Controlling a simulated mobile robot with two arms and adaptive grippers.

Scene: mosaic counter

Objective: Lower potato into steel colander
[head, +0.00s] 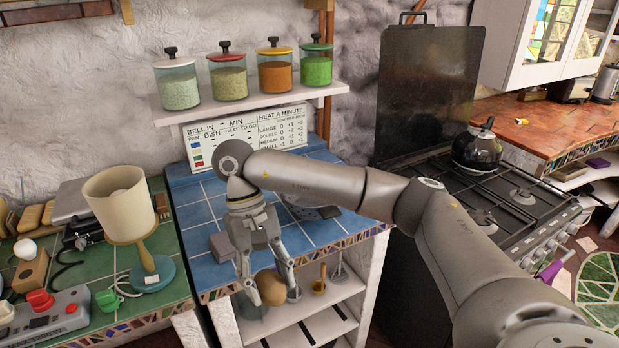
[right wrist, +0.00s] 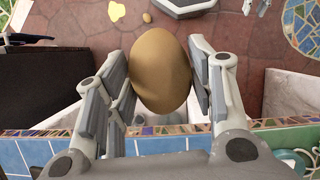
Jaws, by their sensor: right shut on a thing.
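The potato (head: 271,287) is a smooth brown oval. My right gripper (head: 270,286) points down and is shut on it, just beyond the counter's front edge. In the right wrist view the potato (right wrist: 161,70) sits between the two finger pads, with the floor far below. A round, greyish vessel (head: 308,209) on the blue-tiled counter is mostly hidden behind my right arm. It may be the steel colander, but I cannot tell for sure. My left gripper is not in view.
The blue-tiled counter (head: 196,213) holds a small grey block (head: 222,245). White shelves (head: 335,300) lie under it. A lamp (head: 122,205) stands on the green counter at left. A stove with a black kettle (head: 476,148) is at right. Jars line the shelf above.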

